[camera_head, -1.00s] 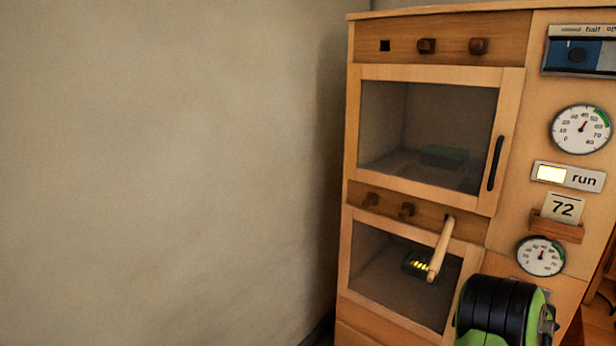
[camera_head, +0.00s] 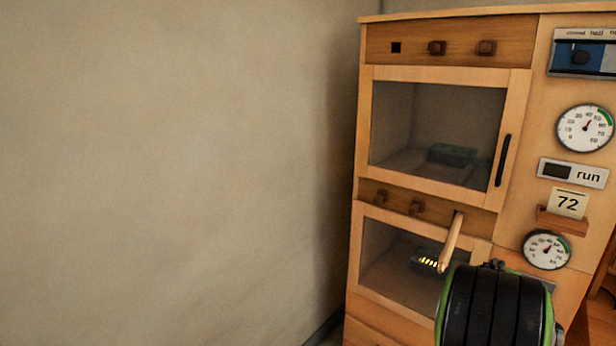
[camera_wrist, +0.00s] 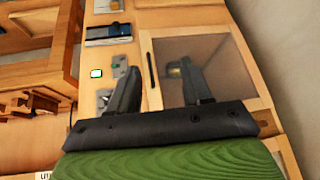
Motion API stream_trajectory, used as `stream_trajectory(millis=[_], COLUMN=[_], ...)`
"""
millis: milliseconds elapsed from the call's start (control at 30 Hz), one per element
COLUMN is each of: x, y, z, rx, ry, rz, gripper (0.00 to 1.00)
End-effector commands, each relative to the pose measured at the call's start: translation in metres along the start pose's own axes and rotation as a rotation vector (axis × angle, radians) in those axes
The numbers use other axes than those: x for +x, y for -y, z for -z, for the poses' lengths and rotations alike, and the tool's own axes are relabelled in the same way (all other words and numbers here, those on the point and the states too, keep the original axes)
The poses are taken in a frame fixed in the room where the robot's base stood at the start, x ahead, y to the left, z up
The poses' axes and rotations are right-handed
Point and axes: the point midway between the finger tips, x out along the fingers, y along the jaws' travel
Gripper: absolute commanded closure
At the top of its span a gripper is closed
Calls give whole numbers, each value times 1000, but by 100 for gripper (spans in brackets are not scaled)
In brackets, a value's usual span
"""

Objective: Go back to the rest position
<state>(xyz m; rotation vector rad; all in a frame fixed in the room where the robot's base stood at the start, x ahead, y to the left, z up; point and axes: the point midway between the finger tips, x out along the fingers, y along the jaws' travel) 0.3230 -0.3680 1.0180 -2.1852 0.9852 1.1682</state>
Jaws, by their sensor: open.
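My gripper (camera_wrist: 160,92) shows in the wrist view with its two dark fingers spread apart and nothing between them. It points towards the front of a wooden cabinet, and I see no contact with it. In the head view the gripper itself is out of sight; only a black and green part of my arm shows at the lower right.
The wooden cabinet (camera_head: 448,42) has an upper glass door (camera_head: 435,130) and a lower glass door (camera_head: 385,262), both shut. A light wooden handle (camera_head: 451,240) sticks out. Dials and a "run" panel (camera_head: 572,173) are at right. A plain wall (camera_head: 170,170) fills the left.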

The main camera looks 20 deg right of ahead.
Motion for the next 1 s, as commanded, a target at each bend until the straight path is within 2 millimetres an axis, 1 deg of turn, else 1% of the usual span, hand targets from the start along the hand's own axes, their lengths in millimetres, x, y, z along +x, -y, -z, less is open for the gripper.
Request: stream_trajectory(millis=[33, 67, 100, 167, 200, 267, 300, 367, 400, 467, 500, 600, 700, 800, 1000], x=[-18, -28, -44, -73, -95, -132, -157, -192, -212, -239, -252, -272, -278, -279, -279], y=[21, 33, 51, 79, 99, 127, 141, 155, 159, 159, 155, 142, 132, 130, 130], z=[-3, -6, -13, -28, -42, -70, -91, -127, -151, -186, -206, -245, -264, -268, -268], rx=[-29, -48, -78, -133, -180, -262, -322, -418, -481, -576, -631, -738, -792, -804, -804], ry=[0, 3, 10, 21, 31, 46, 58, 72, 79, 87, 90, 92, 92, 93, 93], rz=[30, 47, 74, 119, 154, 207, 241, 287, 312, 344, 359, 381, 387, 387, 387], gripper=[51, 51, 51, 51, 51, 51, 51, 51, 51, 51, 51, 51, 51, 51, 51])
